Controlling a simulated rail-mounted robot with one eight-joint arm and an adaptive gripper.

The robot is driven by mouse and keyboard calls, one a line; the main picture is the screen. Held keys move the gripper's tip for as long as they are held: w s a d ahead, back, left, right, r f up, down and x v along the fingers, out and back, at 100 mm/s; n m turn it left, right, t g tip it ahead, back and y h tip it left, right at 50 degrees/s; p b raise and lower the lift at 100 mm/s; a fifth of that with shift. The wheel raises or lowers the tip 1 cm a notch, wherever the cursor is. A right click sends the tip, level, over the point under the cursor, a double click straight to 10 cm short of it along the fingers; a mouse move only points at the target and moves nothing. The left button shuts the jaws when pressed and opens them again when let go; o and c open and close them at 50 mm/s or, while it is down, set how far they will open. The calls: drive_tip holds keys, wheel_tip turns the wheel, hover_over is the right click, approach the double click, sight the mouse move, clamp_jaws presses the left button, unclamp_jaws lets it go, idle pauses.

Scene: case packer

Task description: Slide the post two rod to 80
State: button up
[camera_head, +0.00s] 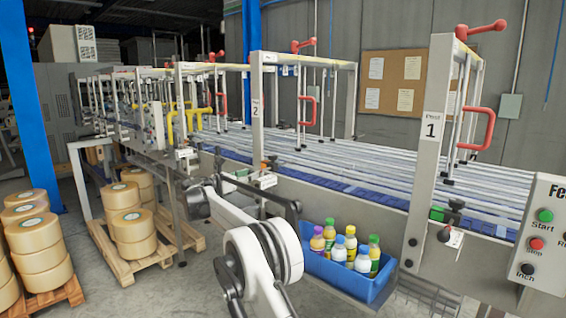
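The post marked 2 (256,108) is a pale upright on the near side of the feeder, left of the picture's middle. A small bracket with a white plate (263,181) sits at its foot, with a dark bar (275,196) beside it. I cannot tell which part is the sliding rod, and no scale number is readable. My white arm comes up from the bottom and bends left in front of this post's lower part.
A blue bin (345,279) of several bottles hangs below the feeder, right of my arm. Post 1 (431,130) and a button panel (545,235) stand at the right. Pallets (142,266) of tan rolls stand at the left. Grey floor is clear between them and my arm.

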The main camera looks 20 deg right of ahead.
drive_tip(key=shift+a, duration=0.1)
drive_tip(key=b+v, duration=0.1)
drive_tip(key=v, duration=0.6)
drive_tip(key=shift+b, duration=0.35)
idle(0.4)
drive_tip(key=shift+d+r, duration=0.1)
drive_tip(key=shift+d, duration=0.1)
drive_tip(key=s+d+r+m+g+y, duration=0.1)
drive_tip(key=s+d+r+m+y, duration=0.1)
drive_tip(key=s+d+r+m, duration=0.3)
drive_tip(key=s+d+y, duration=0.2)
drive_tip(key=s, duration=0.4)
drive_tip(key=s+d+m+g+y+b, duration=0.1)
drive_tip(key=s+d+m+y, duration=0.15)
drive_tip(key=s, duration=0.65)
drive_tip(key=s+d+m+y, duration=0.15)
drive_tip(key=s+m, duration=0.25)
drive_tip(key=s, duration=0.5)
drive_tip(key=s+a+f+m+y, duration=0.1)
drive_tip(key=s+f+m, duration=0.3)
drive_tip(key=s, duration=0.7)
drive_tip(key=s+a+f+m+y+b, duration=0.1)
drive_tip(key=s+a+f+m+y, duration=0.1)
drive_tip(key=s+f+m+y, duration=0.2)
drive_tip(key=s+a+f+m+y, duration=0.2)
drive_tip(key=s+f, duration=0.7)
drive_tip(key=s, duration=1)
drive_tip(key=shift+s+a+m+y+b, duration=0.25)
drive_tip(key=shift+s+m+y+b, duration=0.15)
drive_tip(key=shift+m, duration=0.75)
